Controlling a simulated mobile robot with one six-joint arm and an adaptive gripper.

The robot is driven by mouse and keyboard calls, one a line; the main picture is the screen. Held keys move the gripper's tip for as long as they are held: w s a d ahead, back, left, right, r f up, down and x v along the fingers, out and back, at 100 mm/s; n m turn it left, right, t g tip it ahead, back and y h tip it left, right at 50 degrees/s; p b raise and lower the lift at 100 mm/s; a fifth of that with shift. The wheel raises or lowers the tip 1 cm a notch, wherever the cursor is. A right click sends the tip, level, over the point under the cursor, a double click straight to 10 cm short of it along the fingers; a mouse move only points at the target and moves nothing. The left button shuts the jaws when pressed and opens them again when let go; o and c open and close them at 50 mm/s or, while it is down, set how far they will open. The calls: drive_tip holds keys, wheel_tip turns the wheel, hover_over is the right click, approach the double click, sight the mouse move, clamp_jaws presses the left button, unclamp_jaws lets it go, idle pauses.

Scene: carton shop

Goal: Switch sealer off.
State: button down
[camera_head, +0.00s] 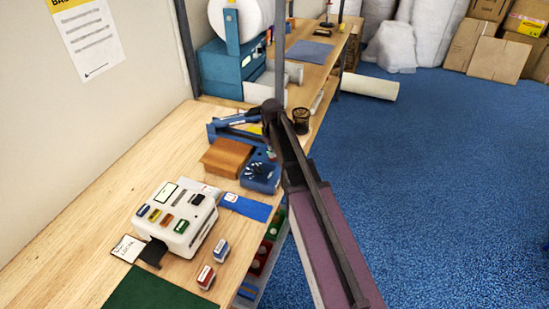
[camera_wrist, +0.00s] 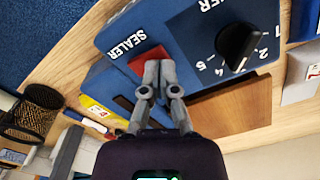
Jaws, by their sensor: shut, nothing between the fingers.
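The blue sealer (camera_wrist: 105,95) fills much of the wrist view, with white "SEALER" lettering on its panel. A red switch (camera_wrist: 146,57) sits beside the lettering. A black dial (camera_wrist: 238,42) with white numbers is to its right. In the head view, the sealer's control box (camera_head: 260,174) stands beside a brown wooden block (camera_head: 226,157). My gripper (camera_wrist: 158,68) is shut and empty, its fingertips over the red switch and partly hiding it. I cannot tell whether they touch it. In the head view, my gripper (camera_head: 271,108) hangs over the bench near the sealer.
A white labelled machine (camera_head: 176,215) with coloured buttons stands on the bench (camera_head: 65,245). Two small stamps (camera_head: 213,265) lie near its front edge. A black mesh cup (camera_head: 301,121) is beyond my gripper; it also shows in the wrist view (camera_wrist: 36,112).

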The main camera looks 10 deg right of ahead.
sight(273, 159)
drive_tip(key=shift+f+b, duration=0.65)
idle(0.5)
drive_tip(key=shift+r, duration=0.2)
drive_tip(key=shift+r+p, duration=3.35)
drive_tip(key=shift+p, duration=0.25)
drive_tip(key=s+m, duration=0.5)
drive_tip(key=s, duration=1.6)
drive_tip(key=shift+d+f, duration=0.2)
